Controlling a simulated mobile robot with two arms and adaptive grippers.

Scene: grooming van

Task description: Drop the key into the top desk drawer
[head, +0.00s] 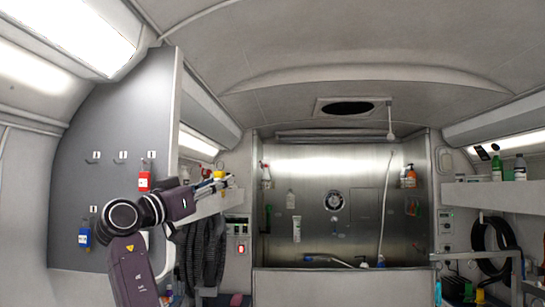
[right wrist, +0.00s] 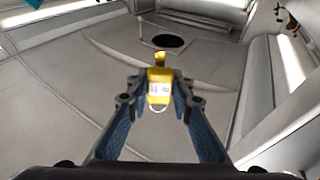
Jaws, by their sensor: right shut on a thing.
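My right gripper (head: 226,183) is in front of the grey panel's right edge, raised and pointing right. It is shut on a key with a yellow tag (right wrist: 159,90), held between the blue-grey fingers of the right gripper (right wrist: 160,100) in the right wrist view. The tag has a white label and a metal ring at its near end. In the head view a bit of yellow (head: 219,175) shows at the fingers. My left gripper is not in view. No desk or drawer can be made out in either view.
A grey panel (head: 110,130) with labelled hooks stands at left; a red tag (head: 145,182) and a blue tag (head: 85,235) hang there. A steel wash tub (head: 330,285) is at the back. Shelves (head: 490,190) with bottles and a coiled black hose (head: 495,240) are at right.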

